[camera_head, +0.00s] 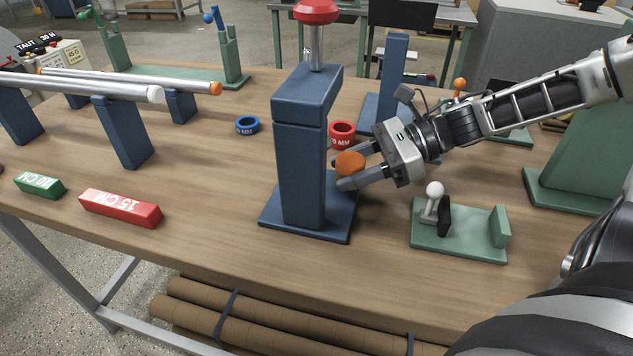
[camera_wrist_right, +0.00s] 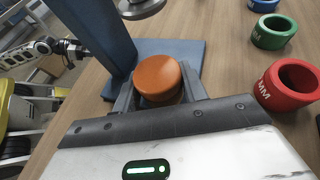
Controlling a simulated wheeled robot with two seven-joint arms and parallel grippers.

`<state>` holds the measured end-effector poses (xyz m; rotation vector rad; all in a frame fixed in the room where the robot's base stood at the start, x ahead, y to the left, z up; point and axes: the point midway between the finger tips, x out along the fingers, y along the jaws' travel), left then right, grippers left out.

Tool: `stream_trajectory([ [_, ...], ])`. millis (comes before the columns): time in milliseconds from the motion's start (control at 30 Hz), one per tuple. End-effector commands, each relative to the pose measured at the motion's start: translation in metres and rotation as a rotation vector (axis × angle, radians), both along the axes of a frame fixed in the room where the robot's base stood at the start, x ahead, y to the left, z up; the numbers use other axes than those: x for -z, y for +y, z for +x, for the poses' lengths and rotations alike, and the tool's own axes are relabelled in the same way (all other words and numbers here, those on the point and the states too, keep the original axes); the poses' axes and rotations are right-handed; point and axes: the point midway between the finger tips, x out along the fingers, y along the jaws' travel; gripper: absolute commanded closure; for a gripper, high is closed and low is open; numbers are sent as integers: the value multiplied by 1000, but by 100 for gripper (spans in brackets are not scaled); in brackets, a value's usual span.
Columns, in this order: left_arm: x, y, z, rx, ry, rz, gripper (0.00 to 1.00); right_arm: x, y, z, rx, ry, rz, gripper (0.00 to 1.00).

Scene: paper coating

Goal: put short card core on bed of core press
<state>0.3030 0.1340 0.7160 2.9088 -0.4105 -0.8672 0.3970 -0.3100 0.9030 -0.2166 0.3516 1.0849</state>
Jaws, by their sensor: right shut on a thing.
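The blue core press (camera_head: 300,165) has an upright column, a red knob (camera_head: 316,11) on top and a flat blue bed (camera_head: 335,222). My right gripper (camera_head: 343,174) is shut on a short orange cylinder (camera_head: 350,162), seemingly the short card core. It is beside the column, over the bed's right side. In the right wrist view the cylinder (camera_wrist_right: 158,78) is upright between the fingers, with the bed (camera_wrist_right: 185,50) behind it and the grey press head (camera_wrist_right: 140,8) beyond. Its gap to the bed is unclear. My left gripper (camera_wrist_right: 72,50) shows only small in the right wrist view.
A red ring (camera_head: 342,133) and a blue ring (camera_head: 247,125) stand behind the press. A green fixture (camera_head: 460,235) is at front right. Red (camera_head: 120,207) and green (camera_head: 40,185) blocks lie left, near metal rods on blue stands. Wood between blocks and press is clear.

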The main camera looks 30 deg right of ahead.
Motion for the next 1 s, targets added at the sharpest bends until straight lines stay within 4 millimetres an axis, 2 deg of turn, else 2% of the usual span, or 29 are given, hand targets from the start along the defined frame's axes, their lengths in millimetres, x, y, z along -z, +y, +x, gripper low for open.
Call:
stream_trajectory([
  [33, 2, 0, 0, -1, -4, -3, 46, 4, 7, 2, -4, 5, -1, 82],
  [267, 2, 0, 1, -1, -10, -2, 46, 1, 20, 10, -1, 2, -1, 82],
  [567, 2, 0, 3, 0, -26, -2, 46, 2, 50, 25, -2, 3, -2, 82],
  [800, -1, -1, 3, 1, -29, -2, 46, 11, 51, 25, 0, 2, -1, 82],
  [1000, 1, -1, 2, 1, -25, -2, 46, 12, 50, 26, 1, 0, 0, 82],
])
